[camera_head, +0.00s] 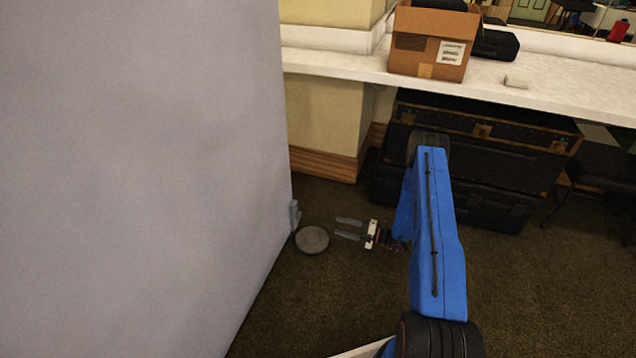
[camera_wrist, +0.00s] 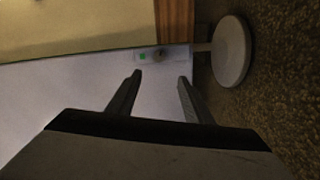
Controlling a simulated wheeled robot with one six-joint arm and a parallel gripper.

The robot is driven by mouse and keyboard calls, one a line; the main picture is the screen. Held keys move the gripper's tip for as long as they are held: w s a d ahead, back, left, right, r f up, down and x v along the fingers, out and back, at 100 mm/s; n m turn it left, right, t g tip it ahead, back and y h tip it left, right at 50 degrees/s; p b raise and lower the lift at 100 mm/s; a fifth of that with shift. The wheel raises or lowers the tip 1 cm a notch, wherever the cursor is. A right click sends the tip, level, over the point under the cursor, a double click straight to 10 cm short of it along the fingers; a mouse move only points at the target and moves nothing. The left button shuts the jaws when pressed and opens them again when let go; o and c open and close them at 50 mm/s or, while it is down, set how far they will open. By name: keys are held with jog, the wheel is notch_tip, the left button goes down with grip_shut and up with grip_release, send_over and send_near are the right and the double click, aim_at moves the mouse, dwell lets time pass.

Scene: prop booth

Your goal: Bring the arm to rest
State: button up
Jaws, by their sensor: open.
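My gripper (camera_head: 350,229) shows in the head view with its two grey fingers apart, pointing left over the dark carpet. Nothing is between the fingers.
A grey round disc (camera_head: 312,240) lies just left of my fingertips, beside a large grey panel (camera_head: 140,170). Black trunks (camera_head: 480,165) stand under a white counter (camera_head: 560,92) bearing a cardboard box (camera_head: 432,45). Carpet (camera_head: 520,290) is clear at the lower right.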

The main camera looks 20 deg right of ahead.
jog(key=s+a+r+n+g, duration=0.1)
jog(key=a+r+n+g, duration=0.1)
jog(key=r+n, duration=0.35)
jog(key=a+r+n+g+y, duration=0.1)
jog(key=a+r+n+g, duration=0.2)
jog(key=r, duration=0.6)
jog(key=s+a+r+n+g, duration=0.15)
jog(key=r+n, duration=0.25)
jog(key=r, duration=0.4)
jog(key=s+a+r+n+g+h, duration=0.25)
jog(key=s+r+n, duration=0.25)
jog(key=r, duration=0.4)
jog(key=s+a+r+n+g+h, duration=0.1)
jog(key=s+a+r+n+g, duration=0.35)
jog(key=r, duration=0.45)
jog(key=s+r+n+t+h, duration=0.1)
jog(key=s+r+n+h, duration=0.2)
jog(key=s+r+n, duration=0.5)
jog(key=s+r+n+t+h, duration=0.1)
jog(key=s+r+n+h, duration=0.35)
jog(key=s, duration=0.55)
jog(key=s+d+r+n+t+h, duration=0.2)
jog(key=s+n, duration=0.3)
jog(key=s, duration=0.2)
jog(key=s+d+r+n+t+h, duration=0.2)
jog(key=s+d+r+n+t, duration=0.1)
jog(key=s+n, duration=0.3)
jog(key=shift+s+r+t+h, duration=0.15)
jog(key=shift+s+t+h, duration=0.2)
jog(key=shift+s, duration=0.75)
